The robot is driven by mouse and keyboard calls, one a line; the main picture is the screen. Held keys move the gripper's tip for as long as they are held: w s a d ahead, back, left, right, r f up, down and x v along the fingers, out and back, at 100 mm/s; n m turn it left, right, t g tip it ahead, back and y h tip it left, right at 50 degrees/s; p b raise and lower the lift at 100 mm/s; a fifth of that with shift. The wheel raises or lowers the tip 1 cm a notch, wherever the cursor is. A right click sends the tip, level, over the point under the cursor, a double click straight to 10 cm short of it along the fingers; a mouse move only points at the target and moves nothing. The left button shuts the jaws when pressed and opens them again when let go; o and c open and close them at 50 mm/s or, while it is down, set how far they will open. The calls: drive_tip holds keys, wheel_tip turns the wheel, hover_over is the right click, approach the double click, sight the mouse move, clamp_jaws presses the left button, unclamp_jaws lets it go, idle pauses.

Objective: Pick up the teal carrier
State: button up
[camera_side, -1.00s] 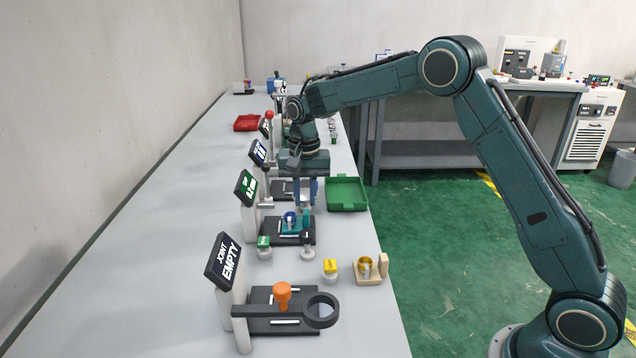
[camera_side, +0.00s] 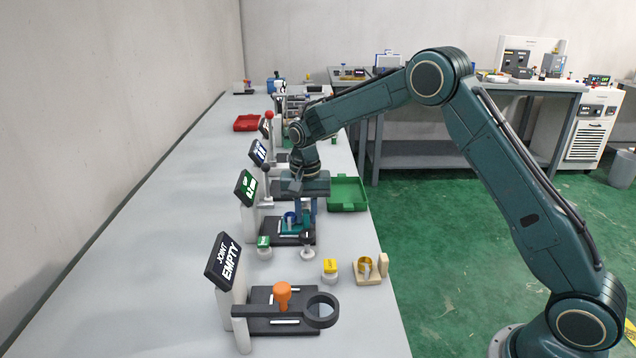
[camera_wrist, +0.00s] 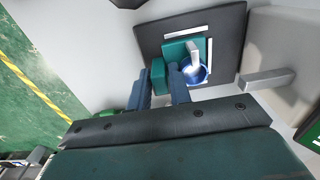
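The teal carrier (camera_side: 291,227) sits on a black pad at the second station from the front, with a blue ring on it. In the wrist view the teal carrier (camera_wrist: 176,51) has a raised block at its near-left end, and a white piece stands beside the blue ring (camera_wrist: 196,72). My gripper (camera_side: 305,222) points down at the carrier. In the wrist view my gripper's fingers (camera_wrist: 161,73) are apart, with the teal block between their tips. Whether they touch it is unclear.
A green tray (camera_side: 347,194) lies just behind and right. The sign post (camera_side: 247,190) stands close on the left. A green-topped piece (camera_side: 264,246) and a grey piece (camera_side: 307,247) stand in front. The front station holds an orange piece (camera_side: 283,294) and a dark ring arm.

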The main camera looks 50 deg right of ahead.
sight(306, 211)
clamp_jaws()
drive_tip(key=shift+r, duration=0.2)
wheel_tip(306, 211, up, 20)
drive_tip(key=shift+f, duration=0.15)
idle(0.6)
idle(0.4)
